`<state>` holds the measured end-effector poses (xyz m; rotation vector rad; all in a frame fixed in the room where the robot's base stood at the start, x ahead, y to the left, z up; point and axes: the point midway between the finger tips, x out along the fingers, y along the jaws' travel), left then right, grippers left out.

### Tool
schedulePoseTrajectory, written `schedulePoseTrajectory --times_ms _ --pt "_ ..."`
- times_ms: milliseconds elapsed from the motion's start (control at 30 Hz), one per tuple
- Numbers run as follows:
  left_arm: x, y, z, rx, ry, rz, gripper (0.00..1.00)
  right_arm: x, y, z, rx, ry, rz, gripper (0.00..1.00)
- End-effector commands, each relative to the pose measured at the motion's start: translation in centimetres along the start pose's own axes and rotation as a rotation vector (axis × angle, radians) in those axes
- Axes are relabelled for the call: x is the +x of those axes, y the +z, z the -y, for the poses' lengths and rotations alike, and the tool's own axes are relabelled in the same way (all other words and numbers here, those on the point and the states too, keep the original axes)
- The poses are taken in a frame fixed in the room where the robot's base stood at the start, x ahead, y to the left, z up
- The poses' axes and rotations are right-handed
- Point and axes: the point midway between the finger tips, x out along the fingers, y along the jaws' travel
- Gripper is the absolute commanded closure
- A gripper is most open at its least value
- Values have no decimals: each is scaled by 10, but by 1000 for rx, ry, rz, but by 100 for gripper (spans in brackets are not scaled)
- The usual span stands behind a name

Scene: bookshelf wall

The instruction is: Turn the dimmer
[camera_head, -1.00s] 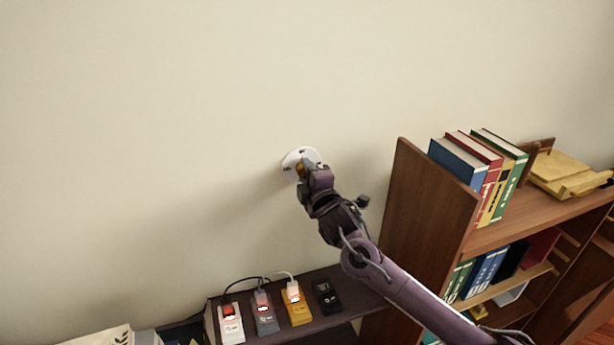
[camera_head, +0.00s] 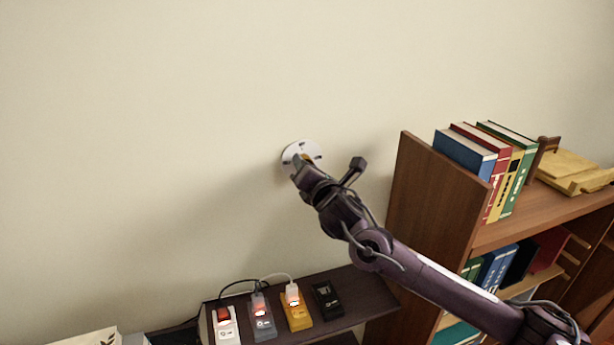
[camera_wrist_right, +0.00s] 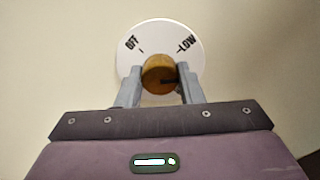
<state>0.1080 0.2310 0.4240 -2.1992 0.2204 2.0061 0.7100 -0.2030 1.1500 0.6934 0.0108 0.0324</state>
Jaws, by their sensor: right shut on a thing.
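The dimmer is a round white plate (camera_head: 290,153) on the wall with a brass-coloured knob (camera_wrist_right: 158,72) at its centre. My right gripper (camera_wrist_right: 158,84) is shut on the knob, one grey finger on each side. In the head view the gripper and wrist hide most of the knob. My left gripper is not in view.
A wooden bookcase (camera_head: 425,195) with several books stands at the right. Below the dimmer a dark low shelf (camera_head: 350,322) carries several small switch devices (camera_head: 297,312) with cables. The wall around the dimmer is clear.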

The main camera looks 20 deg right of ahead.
Motion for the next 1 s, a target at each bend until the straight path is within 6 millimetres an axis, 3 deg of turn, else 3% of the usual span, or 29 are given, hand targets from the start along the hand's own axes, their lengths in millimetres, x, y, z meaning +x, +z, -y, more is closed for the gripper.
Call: schedulePoseTrajectory --times_ms 33,500,1000 --pt "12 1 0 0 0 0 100 0 -4 4 -49 1 0 89" --pt "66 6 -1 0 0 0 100 0 -5 4 -465 -1 -1 89" --pt "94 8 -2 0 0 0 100 0 -4 2 -682 -1 -5 89"
